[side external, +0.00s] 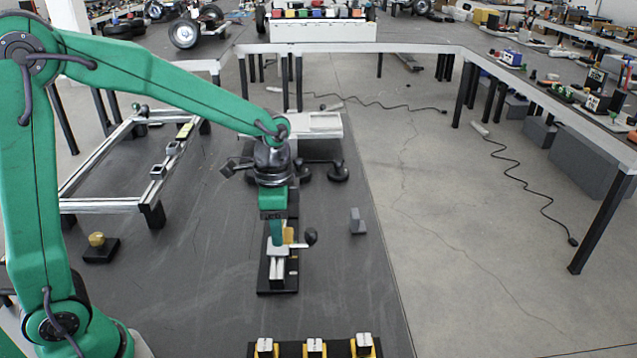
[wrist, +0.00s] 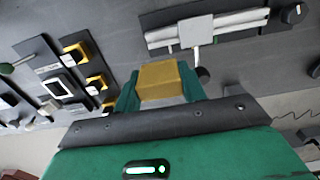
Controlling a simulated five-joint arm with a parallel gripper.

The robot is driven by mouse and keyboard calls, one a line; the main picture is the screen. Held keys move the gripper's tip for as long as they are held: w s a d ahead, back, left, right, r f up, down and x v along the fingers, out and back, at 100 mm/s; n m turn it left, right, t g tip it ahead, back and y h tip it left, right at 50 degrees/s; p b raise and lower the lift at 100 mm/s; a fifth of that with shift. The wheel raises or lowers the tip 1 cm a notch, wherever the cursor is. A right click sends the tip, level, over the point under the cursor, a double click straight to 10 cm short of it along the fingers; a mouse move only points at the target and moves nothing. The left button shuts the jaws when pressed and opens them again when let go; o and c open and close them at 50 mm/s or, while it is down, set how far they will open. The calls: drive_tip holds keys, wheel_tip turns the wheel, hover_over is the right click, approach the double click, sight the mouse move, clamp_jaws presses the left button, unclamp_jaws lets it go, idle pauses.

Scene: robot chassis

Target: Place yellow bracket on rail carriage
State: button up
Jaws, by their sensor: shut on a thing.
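The yellow bracket (wrist: 160,80) is between the two green fingers of my gripper (wrist: 160,92) in the wrist view. My gripper is shut on it. In the side view the bracket (side external: 289,234) shows as a small yellow patch beside my gripper (side external: 278,243). The rail (side external: 278,270) lies on a black base under and in front of my gripper. In the wrist view the rail (wrist: 232,22) is at the top, and the pale grey carriage (wrist: 197,30) sits on it, apart from the bracket in the picture. My gripper partly hides the carriage in the side view.
A black knob (side external: 311,237) stands beside the rail. A small grey block (side external: 357,221) lies to the right. Several yellow-and-black holders (side external: 315,348) are at the front edge. A silver frame (side external: 100,205) stands at the left.

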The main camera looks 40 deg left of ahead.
drive_tip(key=w+a+f, duration=0.1)
drive_tip(key=a, duration=0.1)
drive_tip(key=w+a+f, duration=0.1)
drive_tip(key=a, duration=0.1)
drive_tip(key=w+a+f, duration=0.1)
drive_tip(key=a+f, duration=0.1)
drive_tip(key=shift+w+a+f, duration=0.1)
drive_tip(key=shift+w+a, duration=0.05)
drive_tip(key=shift+w, duration=0.15)
drive_tip(key=shift+f, duration=2)
drive_tip(key=shift+f, duration=0.2)
drive_tip(key=o, duration=1)
drive_tip(key=shift+r, duration=0.15)
wheel_tip(320, 180, up, 12)
drive_tip(key=shift+r, duration=0.1)
drive_tip(key=shift+s, duration=0.1)
